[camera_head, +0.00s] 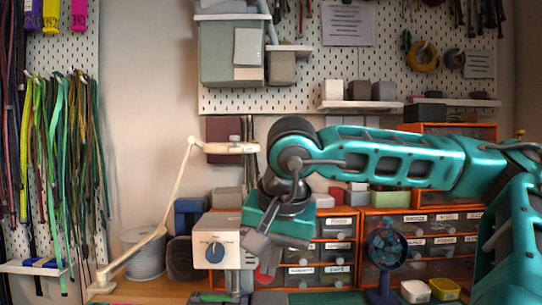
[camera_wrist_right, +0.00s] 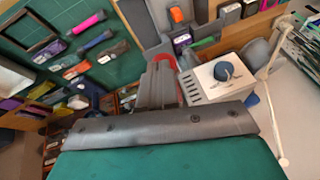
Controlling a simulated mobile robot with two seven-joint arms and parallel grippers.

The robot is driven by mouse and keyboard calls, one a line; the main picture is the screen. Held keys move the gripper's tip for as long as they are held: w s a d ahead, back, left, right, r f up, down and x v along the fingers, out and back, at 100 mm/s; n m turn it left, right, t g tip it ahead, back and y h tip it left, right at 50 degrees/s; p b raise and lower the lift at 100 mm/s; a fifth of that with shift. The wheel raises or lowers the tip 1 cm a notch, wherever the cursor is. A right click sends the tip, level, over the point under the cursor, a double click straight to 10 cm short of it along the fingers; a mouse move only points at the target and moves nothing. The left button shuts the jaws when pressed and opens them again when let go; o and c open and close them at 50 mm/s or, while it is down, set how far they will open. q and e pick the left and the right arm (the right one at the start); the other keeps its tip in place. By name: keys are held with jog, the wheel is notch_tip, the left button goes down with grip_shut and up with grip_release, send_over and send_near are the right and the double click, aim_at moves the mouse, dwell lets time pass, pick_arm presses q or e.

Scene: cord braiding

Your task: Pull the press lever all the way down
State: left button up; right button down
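My right gripper (camera_head: 254,262) points down beside a white box with a blue knob (camera_head: 209,252), just to its right. In the right wrist view its grey fingers (camera_wrist_right: 158,82) lie close together; whether they are fully shut or hold something is hidden. The white box (camera_wrist_right: 213,86) stands to their right there. A red curved piece (camera_wrist_right: 166,62) shows just beyond the fingertips; I cannot tell whether it belongs to the press. I cannot clearly make out the press lever in either view. My left gripper is not in view.
A beige jointed lamp (camera_head: 177,187) stands left of the box, with a cord spool (camera_head: 143,257) near it. Orange drawer units (camera_head: 333,251) and a small dark blue fan (camera_head: 386,247) stand to the right. Tools lie on a green mat (camera_wrist_right: 75,22) in the wrist view.

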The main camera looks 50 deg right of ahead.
jog(key=shift+g+y, duration=0.3)
jog(key=shift+g, duration=0.3)
jog(key=f, duration=0.2)
jog(key=s+a+f, duration=0.1)
jog(key=shift+s+f, duration=0.1)
jog(key=shift+f, duration=0.3)
jog(key=s+a+r+p, duration=0.1)
jog(key=s+r+p, duration=0.1)
jog(key=r, duration=0.5)
jog(key=s+a+r+t+p, duration=0.1)
jog(key=s+a+r+p, duration=0.1)
jog(key=r+p, duration=0.3)
notch_tip(320, 180, up, 4)
jog(key=shift+s+f, duration=0.15)
jog(key=shift+f, duration=0.05)
jog(key=shift+a, duration=0.1)
